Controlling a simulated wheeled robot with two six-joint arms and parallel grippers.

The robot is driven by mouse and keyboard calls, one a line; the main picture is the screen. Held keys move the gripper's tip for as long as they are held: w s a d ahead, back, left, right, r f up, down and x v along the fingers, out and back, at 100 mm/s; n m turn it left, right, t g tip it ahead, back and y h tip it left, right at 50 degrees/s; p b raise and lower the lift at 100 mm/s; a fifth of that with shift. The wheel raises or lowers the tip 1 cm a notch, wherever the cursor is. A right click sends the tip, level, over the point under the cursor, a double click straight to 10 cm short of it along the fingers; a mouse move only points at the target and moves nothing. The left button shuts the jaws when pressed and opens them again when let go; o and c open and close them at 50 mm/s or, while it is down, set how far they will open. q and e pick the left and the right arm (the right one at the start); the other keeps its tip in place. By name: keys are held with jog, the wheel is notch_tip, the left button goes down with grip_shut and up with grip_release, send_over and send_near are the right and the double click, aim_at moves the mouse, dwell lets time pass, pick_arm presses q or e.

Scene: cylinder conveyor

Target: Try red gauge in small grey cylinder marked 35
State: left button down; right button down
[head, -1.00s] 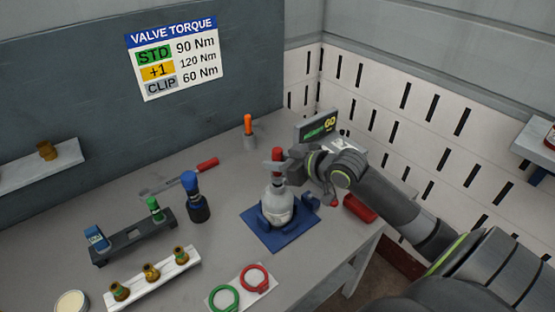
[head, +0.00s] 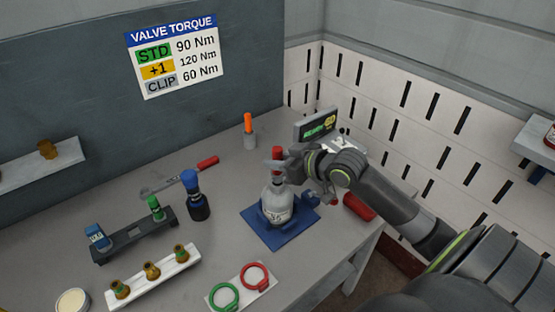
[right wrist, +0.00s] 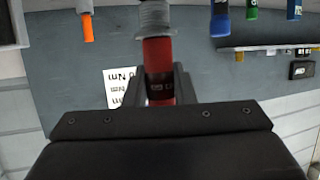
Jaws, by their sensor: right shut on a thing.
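The small grey cylinder (head: 277,208) stands upright in a blue holder (head: 272,236) on the table; its marking is too small to read surely. My right gripper (head: 279,169) is shut on the red gauge (head: 278,152), just above the cylinder's neck. In the right wrist view the red gauge (right wrist: 158,68) sits between the fingers, end-on against a grey threaded neck (right wrist: 156,16). I cannot tell how far the gauge's end is inside the neck. My left gripper is not in view.
A dark rack (head: 130,243) with blue and green gauges and a white rack (head: 155,279) with brass valves stand at left. Red and green rings (head: 241,287) lie in front. A small display (head: 318,124) stands behind the gripper.

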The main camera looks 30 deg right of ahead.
jog(key=shift+f, duration=0.35)
jog(key=shift+r, duration=0.15)
jog(key=shift+r, duration=0.2)
jog(key=shift+f, duration=0.3)
dwell(0.7)
jog(key=shift+r+p, duration=0.3)
jog(key=shift+p, duration=0.1)
jog(key=shift+f, duration=0.35)
dwell(0.5)
jog(key=shift+r, duration=0.1)
dwell(0.4)
